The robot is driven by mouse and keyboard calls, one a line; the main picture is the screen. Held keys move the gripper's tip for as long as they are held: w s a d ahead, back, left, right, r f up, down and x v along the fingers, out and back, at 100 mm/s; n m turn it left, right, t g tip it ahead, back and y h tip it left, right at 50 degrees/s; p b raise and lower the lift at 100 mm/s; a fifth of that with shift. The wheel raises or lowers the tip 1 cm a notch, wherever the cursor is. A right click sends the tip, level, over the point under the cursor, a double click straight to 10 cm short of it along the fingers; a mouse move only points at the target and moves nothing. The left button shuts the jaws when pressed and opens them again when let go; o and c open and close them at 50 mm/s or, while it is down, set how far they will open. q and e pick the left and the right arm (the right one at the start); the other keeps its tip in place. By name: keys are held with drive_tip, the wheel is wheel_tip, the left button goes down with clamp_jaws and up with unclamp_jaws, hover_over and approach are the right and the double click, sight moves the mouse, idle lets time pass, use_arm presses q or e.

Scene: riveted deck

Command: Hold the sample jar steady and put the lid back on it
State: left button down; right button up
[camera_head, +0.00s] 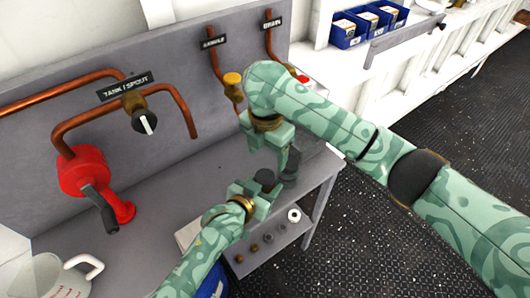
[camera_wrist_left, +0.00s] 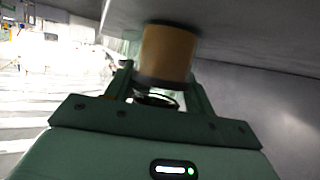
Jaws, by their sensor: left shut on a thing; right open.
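The sample jar is a tan cylinder (camera_wrist_left: 168,55) with dark bands at its ends in the left wrist view, between the two fingers of my left gripper (camera_wrist_left: 160,92). In the head view its dark round top (camera_head: 265,176) shows at the fingertips of my left gripper (camera_head: 260,186), which is shut on it. I cannot tell whether that dark top is the lid or the jar's mouth. My right gripper (camera_head: 288,163) is open, with dark fingers, just above and to the right of the jar. I cannot make out a separate lid.
A grey bench and back panel (camera_head: 180,80) carry copper pipes, a black knob (camera_head: 146,122) and a red spouted vessel (camera_head: 85,172). A clear jug (camera_head: 50,272) stands front left. A lower shelf holds several small brass parts and a white ring (camera_head: 294,215). Dark floor lies right.

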sight(265, 177)
drive_tip(key=shift+s+a+n, duration=0.25)
drive_tip(key=shift+n, duration=0.45)
drive_tip(key=shift+f, duration=0.15)
drive_tip(key=shift+f, duration=3.9)
drive_tip(key=c, duration=1.1)
drive_tip(key=m, duration=0.8)
drive_tip(key=o, duration=1.1)
drive_tip(key=shift+r, duration=2.25)
